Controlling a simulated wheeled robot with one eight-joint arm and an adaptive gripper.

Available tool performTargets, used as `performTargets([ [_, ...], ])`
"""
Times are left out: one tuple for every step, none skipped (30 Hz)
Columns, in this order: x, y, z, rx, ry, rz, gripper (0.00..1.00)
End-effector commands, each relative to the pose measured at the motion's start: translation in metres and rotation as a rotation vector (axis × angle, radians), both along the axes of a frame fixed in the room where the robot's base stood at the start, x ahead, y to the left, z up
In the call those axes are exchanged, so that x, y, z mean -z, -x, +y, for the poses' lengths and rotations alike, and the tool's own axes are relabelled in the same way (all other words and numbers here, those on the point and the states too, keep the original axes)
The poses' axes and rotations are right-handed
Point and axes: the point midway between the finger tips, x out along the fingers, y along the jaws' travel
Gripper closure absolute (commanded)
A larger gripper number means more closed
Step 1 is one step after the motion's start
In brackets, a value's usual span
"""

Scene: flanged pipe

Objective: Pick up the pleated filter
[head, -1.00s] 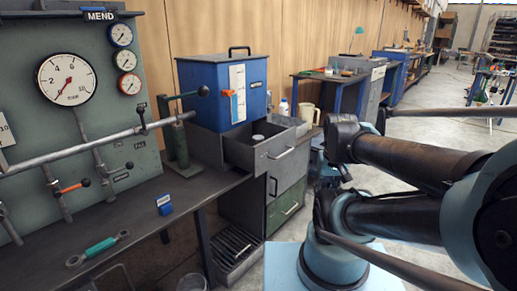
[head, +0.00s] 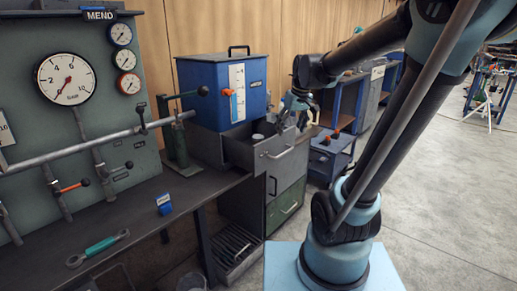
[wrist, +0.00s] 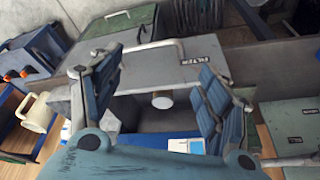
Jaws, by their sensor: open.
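A small pale round-topped cylinder, apparently the pleated filter (head: 258,137), stands inside the open grey drawer (head: 284,155) under the blue tank. The wrist view shows it (wrist: 162,101) between and beyond my fingers, its pleats too small to make out. The drawer front (wrist: 135,70) carries a label reading FILTER and a bar handle. My gripper (head: 297,103) is open and empty, above the back right part of the drawer. In the wrist view its two blue-padded fingers (wrist: 155,88) are spread wide on either side of the filter, not touching it.
The blue tank (head: 235,90) stands close to the left of my gripper. A blue trolley (head: 330,155) stands right of the drawer cabinet. A pale jug (wrist: 38,113) is near my gripper in the wrist view. A horizontal pipe (head: 90,143) crosses the gauge panel.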

Motion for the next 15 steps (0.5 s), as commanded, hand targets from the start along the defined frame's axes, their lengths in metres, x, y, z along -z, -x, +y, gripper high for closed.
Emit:
performTargets([
  [-0.005,-0.017,0.011,-0.026,-0.003,-0.007,0.3],
  [-0.007,-0.026,0.017,-0.041,-0.004,-0.011,0.3],
  [-0.009,-0.038,0.026,-0.06,-0.006,-0.017,0.3],
  [-0.011,-0.047,0.032,-0.075,-0.008,-0.022,0.3],
  [-0.012,-0.055,0.039,-0.089,-0.01,-0.027,0.3],
  [-0.014,-0.066,0.047,-0.108,-0.013,-0.033,0.3],
  [-0.015,-0.074,0.053,-0.121,-0.014,-0.037,0.3],
  [-0.016,-0.081,0.059,-0.134,-0.016,-0.041,0.3],
  [-0.016,-0.09,0.067,-0.148,-0.018,-0.046,0.3],
  [-0.017,-0.096,0.072,-0.159,-0.019,-0.049,0.3],
  [-0.017,-0.102,0.077,-0.169,-0.02,-0.053,0.3],
  [-0.017,-0.108,0.082,-0.18,-0.021,-0.057,0.3],
  [-0.017,-0.112,0.086,-0.187,-0.022,-0.059,0.3],
  [-0.017,-0.116,0.089,-0.193,-0.024,-0.061,0.3],
  [-0.017,-0.12,0.093,-0.2,-0.024,-0.063,0.3],
])
